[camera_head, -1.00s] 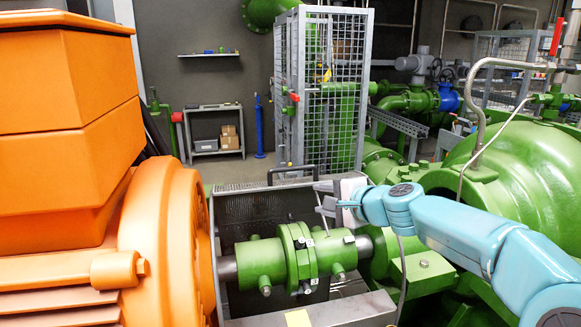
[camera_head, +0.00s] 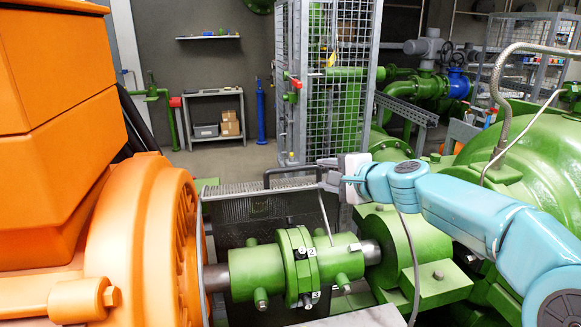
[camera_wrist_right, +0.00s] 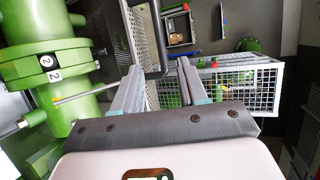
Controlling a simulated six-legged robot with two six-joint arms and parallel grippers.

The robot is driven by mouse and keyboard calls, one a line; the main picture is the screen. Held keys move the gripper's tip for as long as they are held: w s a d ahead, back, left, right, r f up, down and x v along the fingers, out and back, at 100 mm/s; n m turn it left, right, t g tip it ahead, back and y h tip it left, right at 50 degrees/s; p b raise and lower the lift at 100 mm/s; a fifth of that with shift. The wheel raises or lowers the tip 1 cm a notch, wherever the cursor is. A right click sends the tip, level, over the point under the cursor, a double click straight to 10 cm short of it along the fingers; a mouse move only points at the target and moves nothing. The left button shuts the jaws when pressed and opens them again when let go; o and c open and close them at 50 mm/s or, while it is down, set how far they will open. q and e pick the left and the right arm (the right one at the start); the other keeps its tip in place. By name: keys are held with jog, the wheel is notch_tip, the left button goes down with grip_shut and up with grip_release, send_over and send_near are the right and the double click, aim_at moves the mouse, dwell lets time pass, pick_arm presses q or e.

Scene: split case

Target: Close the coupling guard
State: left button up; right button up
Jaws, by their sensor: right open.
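The coupling guard (camera_head: 232,222) is a dark mesh cover standing open behind the green coupling (camera_head: 297,263). Its black bar handle (camera_head: 292,170) is at the top edge and also shows in the right wrist view (camera_wrist_right: 156,40). My right gripper (camera_head: 326,174) is at the right end of the handle. In the right wrist view its two fingers (camera_wrist_right: 160,70) are apart, with the handle's end near and between their tips. I cannot tell whether they touch it. The coupling and shaft are uncovered. My left gripper is not in view.
An orange motor (camera_head: 150,240) stands close on the left and a green pump (camera_head: 535,150) on the right. A mesh cage (camera_head: 340,80) stands behind the guard. A thin rod (camera_head: 325,215) slants beside the guard's right edge.

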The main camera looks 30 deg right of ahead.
aim_at(295, 170)
jog(key=p+x, duration=0.2)
jog(key=x, duration=0.5)
jog(key=shift+w+a, duration=0.2)
jog(key=shift+w, duration=0.05)
jog(key=p+x, duration=0.3)
jog(key=x, duration=0.5)
jog(key=shift+f, duration=0.1)
jog(key=shift+s+d, duration=0.1)
jog(key=shift+s, duration=0.15)
jog(key=shift+w, duration=0.3)
grip_shut()
jog(key=shift+f, duration=0.1)
